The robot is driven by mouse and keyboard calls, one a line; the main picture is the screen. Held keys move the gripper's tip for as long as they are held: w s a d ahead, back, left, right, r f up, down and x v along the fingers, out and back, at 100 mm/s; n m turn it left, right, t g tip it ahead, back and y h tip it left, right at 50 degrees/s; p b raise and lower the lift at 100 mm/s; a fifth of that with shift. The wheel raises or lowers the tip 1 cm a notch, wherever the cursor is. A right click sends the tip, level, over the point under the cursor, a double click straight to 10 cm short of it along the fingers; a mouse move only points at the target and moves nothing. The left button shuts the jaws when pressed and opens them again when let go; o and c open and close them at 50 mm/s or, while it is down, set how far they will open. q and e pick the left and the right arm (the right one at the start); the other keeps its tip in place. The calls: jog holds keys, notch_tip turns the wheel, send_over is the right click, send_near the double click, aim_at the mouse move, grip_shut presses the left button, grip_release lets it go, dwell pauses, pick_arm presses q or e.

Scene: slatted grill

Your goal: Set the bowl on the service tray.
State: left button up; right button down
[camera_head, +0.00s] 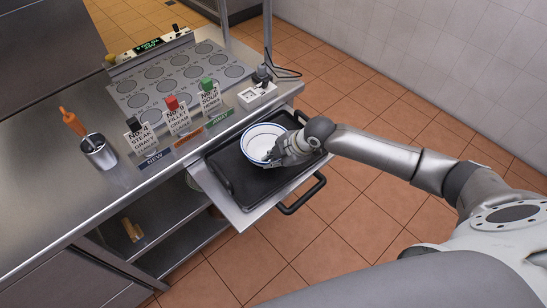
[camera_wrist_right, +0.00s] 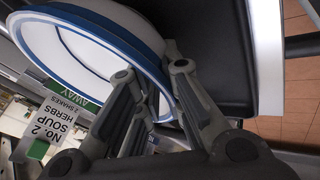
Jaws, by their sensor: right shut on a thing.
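The white bowl with a blue rim band (camera_head: 258,137) is over the black service tray (camera_head: 240,187), near its middle. In the right wrist view the bowl (camera_wrist_right: 95,35) fills the upper left, its rim between my fingers. My right gripper (camera_head: 272,158) is shut on the bowl's near right rim. The fingers also show in the right wrist view (camera_wrist_right: 150,90). The bowl looks close to the tray surface, but I cannot tell whether its base touches it. The tray has a black handle (camera_head: 303,196) at the front right. My left gripper is not in view.
A white device (camera_head: 256,95) sits at the counter's right end. The tiled floor is clear.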

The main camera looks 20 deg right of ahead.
jog(key=shift+w+f, duration=0.1)
jog(key=shift+f, duration=0.25)
jog(key=c, duration=1.6)
grip_release()
jog(key=shift+f, duration=0.1)
jog(key=shift+o, duration=0.2)
